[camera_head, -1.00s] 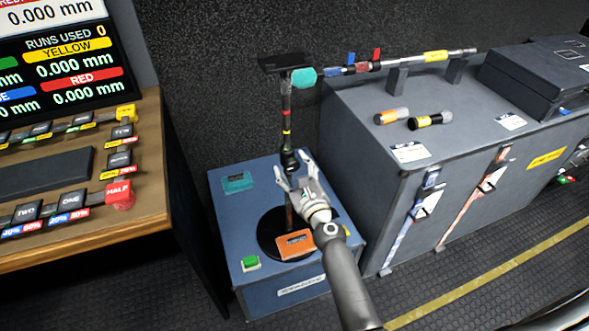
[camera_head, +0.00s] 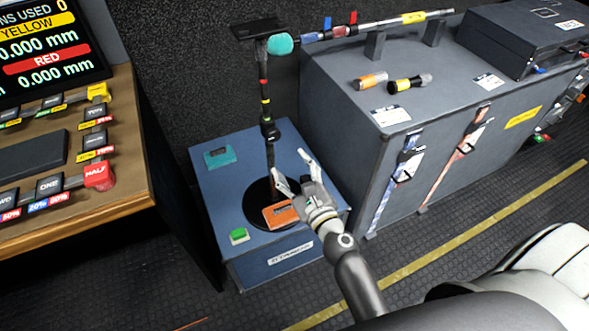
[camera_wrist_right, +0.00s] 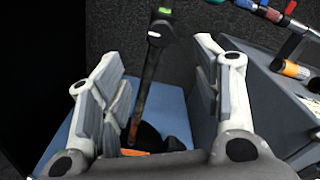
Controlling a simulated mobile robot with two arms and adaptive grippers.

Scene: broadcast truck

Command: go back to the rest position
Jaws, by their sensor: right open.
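My right gripper (camera_head: 293,172) is open and empty. In the head view it is just right of the black stand (camera_head: 264,90) and above the right part of the blue box (camera_head: 204,185). In the right wrist view the stand's pole (camera_wrist_right: 146,85) shows between the spread fingers of the gripper (camera_wrist_right: 152,95), further off; I cannot see contact. My left gripper is not in view.
The box bears an orange block (camera_head: 279,214), a teal block (camera_head: 217,157) and a green button (camera_head: 239,235). A grey case (camera_head: 345,150) with two small cylinders on top stands right. A wooden desk (camera_head: 140,190) stands left. Dark floor is open in front.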

